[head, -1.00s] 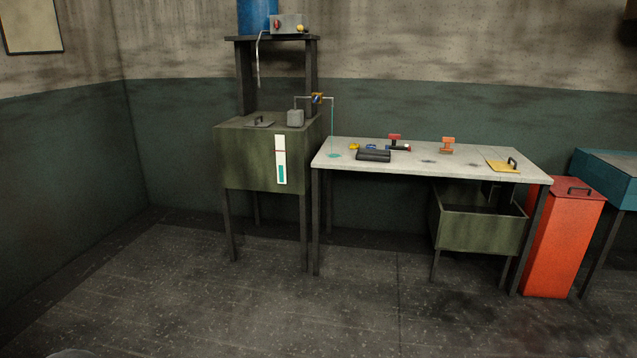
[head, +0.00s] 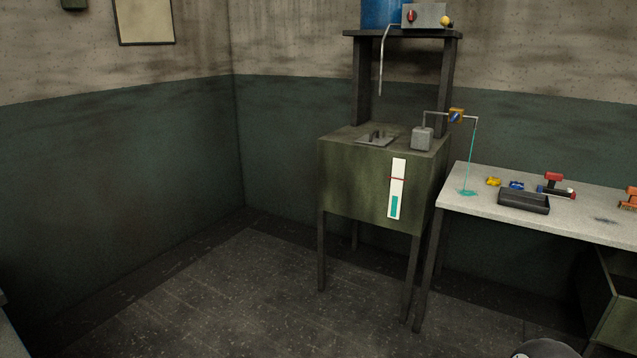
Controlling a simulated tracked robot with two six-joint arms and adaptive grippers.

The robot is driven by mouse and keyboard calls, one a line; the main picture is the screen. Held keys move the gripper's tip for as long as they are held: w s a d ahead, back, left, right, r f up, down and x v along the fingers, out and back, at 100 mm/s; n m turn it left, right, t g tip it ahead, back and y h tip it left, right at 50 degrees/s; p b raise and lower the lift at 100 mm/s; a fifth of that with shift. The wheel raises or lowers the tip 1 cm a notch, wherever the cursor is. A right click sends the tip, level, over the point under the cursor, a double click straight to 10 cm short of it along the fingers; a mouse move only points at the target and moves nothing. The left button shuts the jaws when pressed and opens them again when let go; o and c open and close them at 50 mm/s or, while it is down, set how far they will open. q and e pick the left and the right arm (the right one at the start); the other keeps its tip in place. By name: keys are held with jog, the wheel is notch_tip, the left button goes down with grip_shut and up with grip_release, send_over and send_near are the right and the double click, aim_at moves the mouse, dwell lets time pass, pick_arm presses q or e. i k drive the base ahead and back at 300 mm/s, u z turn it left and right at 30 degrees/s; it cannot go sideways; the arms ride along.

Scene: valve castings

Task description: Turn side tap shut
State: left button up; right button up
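The side tap (head: 456,116) is a small orange body with a blue handle set at a slant. It sits on a thin pipe that rises from a grey block (head: 422,139) on the green tank (head: 368,181). A thin teal stream (head: 472,155) falls from the pipe's end to a teal puddle (head: 467,192) on the bench. A white gauge (head: 397,189) on the tank front shows a teal column in its lower part and a red line above. Neither gripper shows.
The pale bench (head: 575,222) stands right of the tank, with a black tray (head: 524,201) and several small coloured parts. A shelf (head: 403,35) above carries a blue drum (head: 381,14) and a grey control box (head: 424,16). The floor (head: 230,310) in front is clear.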

aim_at(455, 117)
jog(key=u, duration=0.1)
jog(key=i, duration=1.65)
jog(key=z, duration=0.45)
jog(key=i, duration=1.55)
jog(key=z, duration=0.35)
